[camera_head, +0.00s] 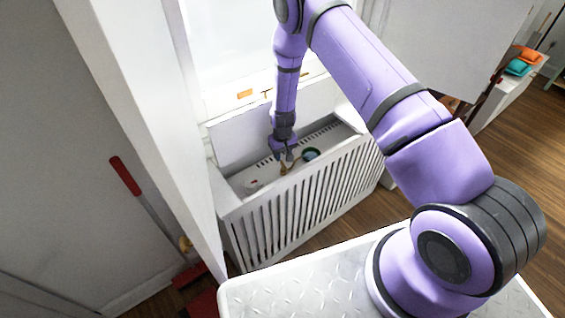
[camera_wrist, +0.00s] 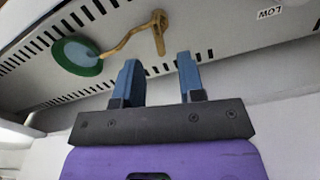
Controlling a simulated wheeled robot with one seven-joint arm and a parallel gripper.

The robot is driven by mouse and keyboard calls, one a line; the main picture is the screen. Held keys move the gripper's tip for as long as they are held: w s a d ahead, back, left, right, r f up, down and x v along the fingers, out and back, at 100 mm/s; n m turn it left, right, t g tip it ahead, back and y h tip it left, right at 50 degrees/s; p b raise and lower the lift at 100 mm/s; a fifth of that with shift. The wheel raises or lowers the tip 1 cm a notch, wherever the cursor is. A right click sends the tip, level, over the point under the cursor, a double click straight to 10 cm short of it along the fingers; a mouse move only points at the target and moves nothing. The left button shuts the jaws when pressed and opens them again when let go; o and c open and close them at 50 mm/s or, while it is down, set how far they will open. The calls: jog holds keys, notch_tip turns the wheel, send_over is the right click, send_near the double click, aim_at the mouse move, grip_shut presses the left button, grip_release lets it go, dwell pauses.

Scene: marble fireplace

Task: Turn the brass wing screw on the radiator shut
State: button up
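The radiator (camera_head: 310,200) is a white slatted cabinet under the window, with a recessed top. A small brass piece (camera_head: 283,168), which looks like the wing screw, shows just below my gripper (camera_head: 285,155). In the wrist view the brass piece (camera_wrist: 159,36) has an upright part and a thin bent arm running left to a green disc (camera_wrist: 77,56). My gripper (camera_wrist: 158,62) is open and empty there, its two blue fingers apart. The upright brass part lies just beyond the gap between the fingertips; I see no contact.
The raised white panel (camera_head: 250,125) stands behind the recess. A white wall edge (camera_head: 150,130) stands close on the left, with a red-handled tool (camera_head: 126,177) beyond. An upside-down "LOW" label (camera_wrist: 270,13) is right of the brass piece. Wooden floor (camera_head: 470,210) is open at right.

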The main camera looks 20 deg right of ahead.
aim_at(283, 163)
jog(key=shift+f, duration=2.4)
grip_shut()
